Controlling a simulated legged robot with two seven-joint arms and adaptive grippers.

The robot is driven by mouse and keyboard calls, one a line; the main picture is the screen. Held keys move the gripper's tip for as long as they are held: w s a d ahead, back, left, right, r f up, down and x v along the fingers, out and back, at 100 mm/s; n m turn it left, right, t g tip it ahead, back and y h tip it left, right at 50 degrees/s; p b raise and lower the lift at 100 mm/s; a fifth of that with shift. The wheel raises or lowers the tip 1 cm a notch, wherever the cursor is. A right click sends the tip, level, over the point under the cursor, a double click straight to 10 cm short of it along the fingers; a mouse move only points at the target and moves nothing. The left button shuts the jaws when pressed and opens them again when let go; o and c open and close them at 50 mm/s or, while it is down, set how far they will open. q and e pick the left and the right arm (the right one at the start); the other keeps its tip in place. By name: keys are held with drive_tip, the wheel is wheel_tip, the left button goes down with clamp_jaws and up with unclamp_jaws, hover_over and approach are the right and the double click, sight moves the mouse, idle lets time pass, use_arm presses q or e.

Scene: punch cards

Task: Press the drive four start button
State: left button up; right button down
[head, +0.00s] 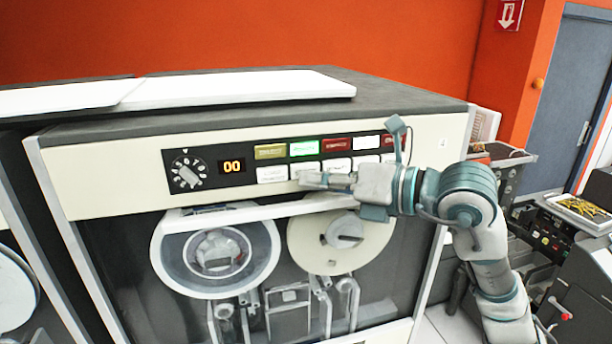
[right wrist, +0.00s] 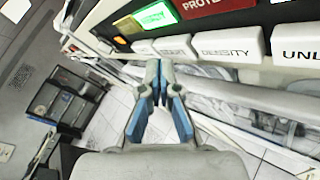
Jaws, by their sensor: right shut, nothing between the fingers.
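The tape drive's cream front panel (head: 110,178) carries a black strip with two rows of buttons. A small white tag (head: 443,143), perhaps a 4, is at its right end. In the top row, a green button (head: 304,148) is lit between a yellow one (head: 270,152) and a red one (head: 336,144). The lower row is white; in the right wrist view one reads DENSITY (right wrist: 226,49). Contact is unclear.
A dial (head: 187,172) and a display reading 00 (head: 232,166) are left of the buttons. Tape reels (head: 215,250) sit below the panel. A white board (head: 235,87) lies on top. Dark equipment (head: 555,235) stands at the right.

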drive_tip(key=shift+s, duration=0.25)
drive_tip(key=s+b, duration=0.1)
drive_tip(key=s+d, duration=0.1)
drive_tip(key=s, duration=0.1)
drive_tip(key=s+b, duration=0.1)
drive_tip(key=shift+s+d+b, duration=0.3)
drive_tip(key=shift+s+d, duration=0.05)
idle(0.6)
